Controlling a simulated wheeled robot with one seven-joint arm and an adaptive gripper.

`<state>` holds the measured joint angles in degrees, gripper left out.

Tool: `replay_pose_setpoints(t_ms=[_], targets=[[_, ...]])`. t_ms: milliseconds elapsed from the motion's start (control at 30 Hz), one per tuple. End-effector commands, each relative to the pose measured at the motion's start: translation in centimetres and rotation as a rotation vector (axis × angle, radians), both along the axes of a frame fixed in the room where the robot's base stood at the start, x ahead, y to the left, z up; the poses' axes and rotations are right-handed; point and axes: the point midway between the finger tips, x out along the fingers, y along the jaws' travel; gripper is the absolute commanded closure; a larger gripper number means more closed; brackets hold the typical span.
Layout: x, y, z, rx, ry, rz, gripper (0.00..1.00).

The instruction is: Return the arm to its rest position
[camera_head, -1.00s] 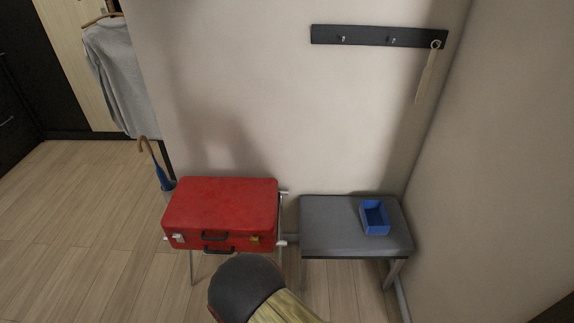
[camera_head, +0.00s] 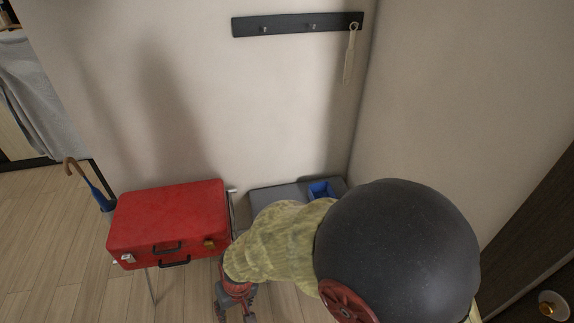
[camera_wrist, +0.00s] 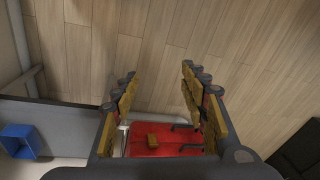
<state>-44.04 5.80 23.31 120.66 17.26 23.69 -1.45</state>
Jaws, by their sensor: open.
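In the head view, my gripper (camera_head: 236,302) hangs low, in front of the gap between the red suitcase (camera_head: 165,222) and the grey bench (camera_head: 270,197), partly cut off by the bottom edge. My bent arm, with a yellowish sleeve and a large dark joint, covers much of the bench. The suitcase is shut on its stand and also shows in the wrist view (camera_wrist: 145,134), beyond the fingers.
A blue open box (camera_head: 322,189) sits on the bench, partly hidden by my arm. A dark hook rail (camera_head: 290,24) with a hanging tag (camera_head: 349,55) is on the wall. An umbrella (camera_head: 95,190) stands left of the suitcase. A wall closes the right side.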

Motion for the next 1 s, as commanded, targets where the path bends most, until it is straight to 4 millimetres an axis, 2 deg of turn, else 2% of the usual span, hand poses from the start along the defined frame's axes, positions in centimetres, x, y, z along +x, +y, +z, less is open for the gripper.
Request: replay_pose_setpoints(t_ms=[33, 200, 400, 600, 700, 833, 900, 1000], targets=[[0.2, -2.3, 2.7, -0.006, 0.005, -0.012, 0.56], [-0.3, -9.9, 9.7, -0.045, 0.014, -0.05, 0.56], [-1.7, -18.5, 16.4, -0.08, -0.036, -0.14, 0.56], [-2.9, -25.7, 22.1, -0.079, -0.171, -0.279, 0.56], [-3.0, -28.5, 24.9, -0.06, -0.27, -0.365, 0.56], [-3.2, -31.1, 28.3, -0.036, -0.379, -0.469, 0.56], [-3.3, -32.2, 29.3, -0.033, -0.413, -0.51, 0.56], [-3.4, -33.1, 29.7, -0.036, -0.425, -0.543, 0.56]])
